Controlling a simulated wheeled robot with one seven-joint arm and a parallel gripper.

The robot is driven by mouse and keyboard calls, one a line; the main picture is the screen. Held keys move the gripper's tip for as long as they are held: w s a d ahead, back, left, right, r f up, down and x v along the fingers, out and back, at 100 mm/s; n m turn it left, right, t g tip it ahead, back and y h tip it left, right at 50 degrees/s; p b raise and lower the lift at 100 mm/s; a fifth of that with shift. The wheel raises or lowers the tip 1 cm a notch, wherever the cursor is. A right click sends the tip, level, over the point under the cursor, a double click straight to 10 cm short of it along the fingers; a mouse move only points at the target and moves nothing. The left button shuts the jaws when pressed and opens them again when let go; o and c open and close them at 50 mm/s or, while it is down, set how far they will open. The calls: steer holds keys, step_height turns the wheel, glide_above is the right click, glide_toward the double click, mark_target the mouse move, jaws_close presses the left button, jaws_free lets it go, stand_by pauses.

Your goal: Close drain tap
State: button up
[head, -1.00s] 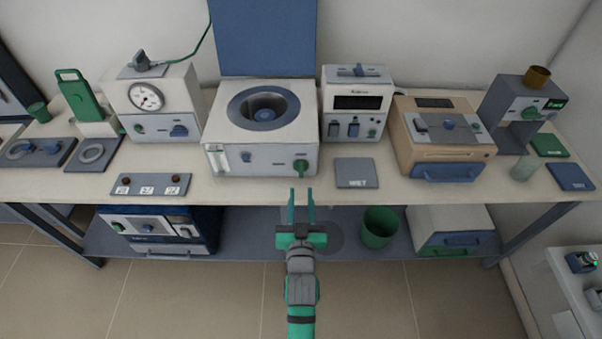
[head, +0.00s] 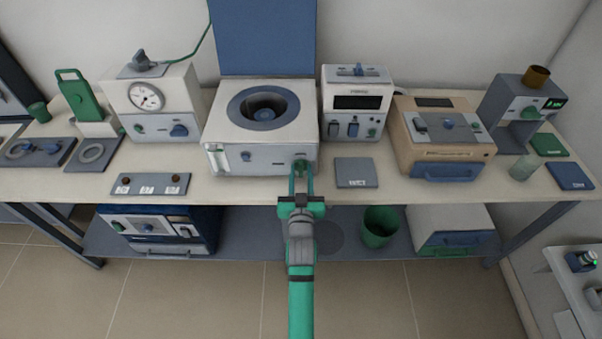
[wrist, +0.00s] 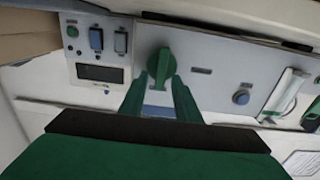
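The drain tap is a green lever handle (head: 301,164) low on the right of the front panel of the white unit (head: 230,160) with the round opening and raised blue lid. In the wrist view, which is upside down relative to the head view, the tap (wrist: 162,66) stands in line with the panel's short axis. My gripper (head: 301,180) is directly in front of it. In the wrist view my gripper (wrist: 160,88) is open, with one green finger on each side of the handle's end. I cannot tell whether either finger touches it.
The same panel has a blue knob (wrist: 241,97) and a clear level gauge (wrist: 284,92). A white unit with a dark display (head: 357,102) stands close on the right. A flat grey plate (head: 357,172) lies right of my gripper. A green bin (head: 380,228) stands on the lower shelf.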

jaws_close()
steer(key=shift+w+n, duration=0.1)
steer(key=shift+n, duration=0.3)
steer(key=n, duration=0.2)
steer(key=shift+a+n, duration=0.25)
steer(key=shift+n, duration=0.15)
steer(key=n, duration=0.4)
steer(key=shift+a+f+n, duration=0.15)
steer(key=shift+a+n, duration=0.15)
steer(key=n, duration=0.4)
steer(key=shift+a+f+n, duration=0.2)
steer(key=shift+f+n, duration=0.05)
steer(key=shift+n, duration=0.05)
steer(key=n, duration=0.4)
steer(key=shift+f+n, duration=0.3)
steer(key=shift+n, duration=0.4)
